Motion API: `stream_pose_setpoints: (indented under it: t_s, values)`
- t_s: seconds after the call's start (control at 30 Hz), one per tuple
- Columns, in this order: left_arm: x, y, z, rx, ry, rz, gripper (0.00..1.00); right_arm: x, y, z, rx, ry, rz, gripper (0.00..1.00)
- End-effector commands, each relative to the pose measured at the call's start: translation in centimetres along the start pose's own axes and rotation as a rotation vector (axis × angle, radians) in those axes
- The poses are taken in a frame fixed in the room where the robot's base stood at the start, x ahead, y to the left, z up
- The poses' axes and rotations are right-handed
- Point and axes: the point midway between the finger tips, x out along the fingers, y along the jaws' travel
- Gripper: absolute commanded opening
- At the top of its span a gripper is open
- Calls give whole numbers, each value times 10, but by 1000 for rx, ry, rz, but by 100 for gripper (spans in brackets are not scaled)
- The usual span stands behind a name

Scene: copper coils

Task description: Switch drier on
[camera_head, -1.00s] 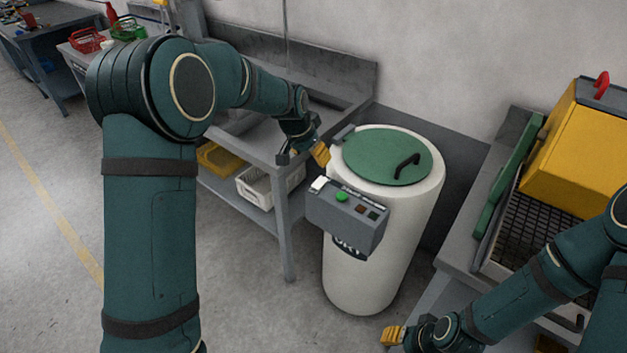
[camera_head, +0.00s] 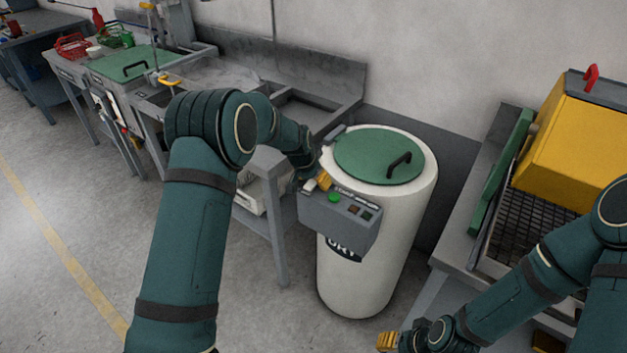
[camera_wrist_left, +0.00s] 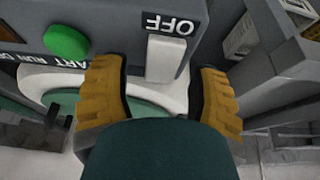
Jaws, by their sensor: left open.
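The drier (camera_head: 365,270) is a white drum with a closed green lid (camera_head: 375,158) and a grey control box (camera_head: 335,222) on its front. The box carries a white switch (camera_head: 310,185) at its left end, a green button (camera_head: 334,197) and small dark buttons. In the left wrist view the white switch (camera_wrist_left: 166,60) sits beside the OFF label (camera_wrist_left: 171,23), upside down here. My left gripper (camera_head: 323,180) is open at the box's left end, its yellow fingers either side of the switch in the wrist view; contact is unclear. My right gripper (camera_head: 388,342) is low, away from the drier.
A grey sink bench (camera_head: 285,85) stands left of and behind the drier. A bench with a yellow machine (camera_head: 570,145) stands to the right. The floor (camera_head: 90,230) at the left is clear.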

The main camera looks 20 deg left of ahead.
Motion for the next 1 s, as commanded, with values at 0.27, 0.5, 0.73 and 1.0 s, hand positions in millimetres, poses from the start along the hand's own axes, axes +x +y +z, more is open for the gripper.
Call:
stream_pose_setpoints:
  t_s: [0.27,0.5,0.73,1.0]
  values:
    - [1,0,0,0,0,0,62,0,0,0,0,1,0,47]
    - [1,0,0,0,0,0,0,0,0,0,0,1,0,47]
    - [1,0,0,1,-7,1,0,-2,-1,0,0,1,0,47]
    - [2,1,-3,3,-162,1,0,-27,-10,-8,5,15,2,47]
